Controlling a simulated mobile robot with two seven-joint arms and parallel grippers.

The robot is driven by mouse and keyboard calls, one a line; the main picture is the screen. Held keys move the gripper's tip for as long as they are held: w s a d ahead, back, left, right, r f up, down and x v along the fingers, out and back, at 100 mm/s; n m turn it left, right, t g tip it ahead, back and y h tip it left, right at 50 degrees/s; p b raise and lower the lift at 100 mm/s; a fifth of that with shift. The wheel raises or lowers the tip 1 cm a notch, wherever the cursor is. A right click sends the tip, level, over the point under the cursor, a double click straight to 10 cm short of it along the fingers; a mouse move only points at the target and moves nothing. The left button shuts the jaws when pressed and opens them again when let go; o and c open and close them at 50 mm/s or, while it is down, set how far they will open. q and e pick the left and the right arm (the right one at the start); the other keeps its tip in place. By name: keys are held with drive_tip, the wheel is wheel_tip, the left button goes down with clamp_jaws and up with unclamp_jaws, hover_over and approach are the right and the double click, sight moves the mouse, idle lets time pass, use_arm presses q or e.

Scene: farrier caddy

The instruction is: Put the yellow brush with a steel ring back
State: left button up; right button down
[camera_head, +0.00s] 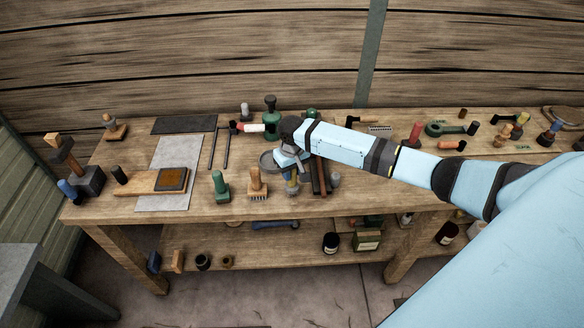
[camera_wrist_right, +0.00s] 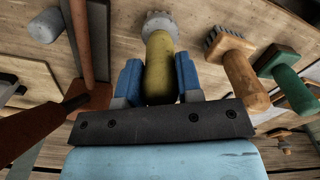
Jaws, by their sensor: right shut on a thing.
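My right gripper (camera_head: 291,174) is over the middle of the workbench, near its front edge. In the right wrist view its two blue-grey fingers (camera_wrist_right: 158,82) are shut on the yellow brush (camera_wrist_right: 159,66), one on each side of its handle. The brush's grey, toothed-looking end points away from the gripper. In the head view only a small yellow part of the brush (camera_head: 291,188) shows below the gripper. I cannot tell whether the brush touches the bench. My left gripper is not in view.
A wooden brush (camera_head: 257,185) and a green-handled brush (camera_head: 220,187) stand just left of the gripper. A reddish-brown long piece (camera_head: 320,178) is close on the right. Many tools crowd the bench (camera_head: 200,208); its front strip is clearer.

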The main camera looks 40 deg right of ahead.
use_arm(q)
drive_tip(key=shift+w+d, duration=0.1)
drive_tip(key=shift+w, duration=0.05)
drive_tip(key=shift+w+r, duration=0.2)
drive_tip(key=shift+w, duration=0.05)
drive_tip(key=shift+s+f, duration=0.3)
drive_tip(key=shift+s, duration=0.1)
use_arm(e)
drive_tip(key=shift+f, duration=0.5)
drive_tip(key=c, duration=0.7)
unclamp_jaws()
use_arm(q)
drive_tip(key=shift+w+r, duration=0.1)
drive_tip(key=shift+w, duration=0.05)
